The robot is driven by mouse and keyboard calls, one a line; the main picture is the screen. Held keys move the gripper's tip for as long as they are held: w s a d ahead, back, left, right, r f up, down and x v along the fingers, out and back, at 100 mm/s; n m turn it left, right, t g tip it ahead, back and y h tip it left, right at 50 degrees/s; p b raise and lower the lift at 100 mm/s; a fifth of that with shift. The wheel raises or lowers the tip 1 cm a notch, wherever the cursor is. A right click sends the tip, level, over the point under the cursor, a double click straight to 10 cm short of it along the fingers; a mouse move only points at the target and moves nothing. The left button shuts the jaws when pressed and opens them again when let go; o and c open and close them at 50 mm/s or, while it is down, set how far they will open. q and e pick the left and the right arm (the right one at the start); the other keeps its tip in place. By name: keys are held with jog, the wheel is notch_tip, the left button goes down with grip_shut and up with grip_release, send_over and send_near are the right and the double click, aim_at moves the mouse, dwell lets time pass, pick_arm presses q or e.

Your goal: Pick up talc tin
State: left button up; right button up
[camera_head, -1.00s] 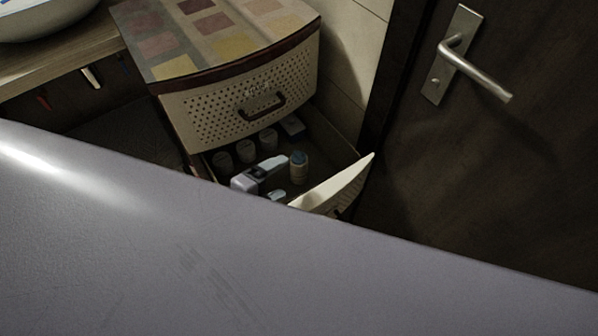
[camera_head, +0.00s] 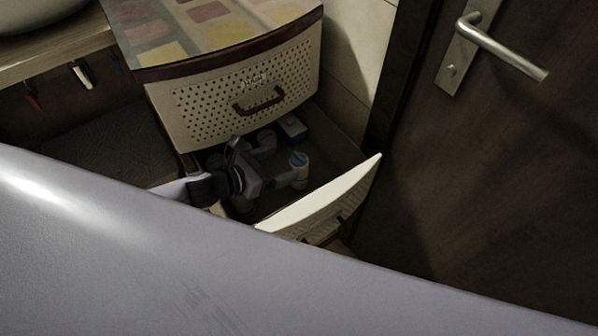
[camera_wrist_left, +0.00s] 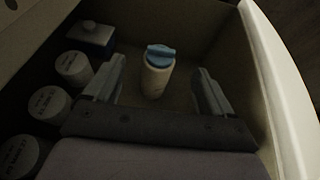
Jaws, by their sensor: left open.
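The talc tin (camera_head: 300,168) is a pale upright cylinder with a blue cap, standing in the open lower drawer. In the left wrist view the talc tin (camera_wrist_left: 157,72) stands between and just beyond the two fingers of my left gripper (camera_wrist_left: 158,88), apart from both. My left gripper (camera_head: 280,162) is open and empty, reaching down into the drawer, to the left of the tin in the head view. My right gripper is not in view.
The open drawer's front panel (camera_head: 325,195) rises close to the right of my gripper. Several white-lidded jars (camera_wrist_left: 47,104) line the drawer's left side in the wrist view, with a blue-and-white box (camera_wrist_left: 91,38) beyond them. A closed drawer (camera_head: 235,100) is above.

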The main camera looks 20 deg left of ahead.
aim_at(298, 158)
pick_arm(q)
jog(key=shift+b+x, duration=0.3)
jog(key=shift+x, duration=2.6)
jog(key=shift+c, duration=0.3)
grip_shut()
